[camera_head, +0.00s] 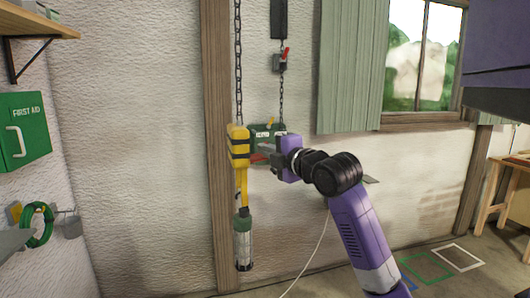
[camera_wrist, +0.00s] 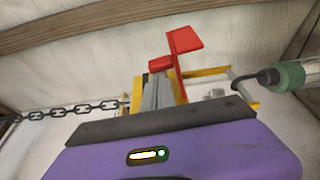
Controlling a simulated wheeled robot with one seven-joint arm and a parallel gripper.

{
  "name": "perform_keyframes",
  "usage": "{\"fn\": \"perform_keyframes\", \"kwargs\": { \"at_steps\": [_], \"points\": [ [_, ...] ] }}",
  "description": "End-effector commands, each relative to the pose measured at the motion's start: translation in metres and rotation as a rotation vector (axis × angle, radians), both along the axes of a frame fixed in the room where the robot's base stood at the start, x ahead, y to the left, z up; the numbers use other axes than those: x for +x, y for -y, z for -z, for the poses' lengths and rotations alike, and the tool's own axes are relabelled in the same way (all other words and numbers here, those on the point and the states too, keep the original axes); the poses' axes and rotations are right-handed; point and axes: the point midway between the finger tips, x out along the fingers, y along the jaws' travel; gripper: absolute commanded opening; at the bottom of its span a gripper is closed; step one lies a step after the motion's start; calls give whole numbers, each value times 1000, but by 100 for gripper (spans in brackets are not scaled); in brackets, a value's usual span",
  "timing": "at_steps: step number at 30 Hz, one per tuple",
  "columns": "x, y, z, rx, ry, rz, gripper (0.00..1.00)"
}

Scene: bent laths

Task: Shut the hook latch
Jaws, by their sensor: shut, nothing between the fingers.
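A yellow and black hoist block (camera_head: 238,146) hangs from a chain in the head view, with a yellow shank below it. A green and grey cylinder (camera_head: 243,232) hangs under the shank. In the wrist view a red angled tab (camera_wrist: 185,40) stands out beside yellow bars, and the cylinder (camera_wrist: 290,74) meets a dark hooked rod. I cannot tell for sure whether the red tab is the latch, or whether the latch is open. My gripper (camera_head: 272,160) is shut and empty, just right of the yellow shank.
A green box (camera_head: 268,132) is behind my gripper. A second chain with a red lever (camera_head: 285,54) hangs above it. A wooden post (camera_head: 217,110) stands behind the hoist. A shutter and window are at right, and a wooden bench (camera_head: 500,190) stands far right.

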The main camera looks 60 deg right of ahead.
Motion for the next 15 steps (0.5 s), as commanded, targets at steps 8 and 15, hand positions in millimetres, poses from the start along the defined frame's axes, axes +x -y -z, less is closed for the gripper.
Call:
{"fn": "perform_keyframes", "kwargs": {
  "at_steps": [8,15],
  "points": [
    [-2,2,9,68,79,0,0],
    [-6,5,21,197,229,0,0]
  ]
}}
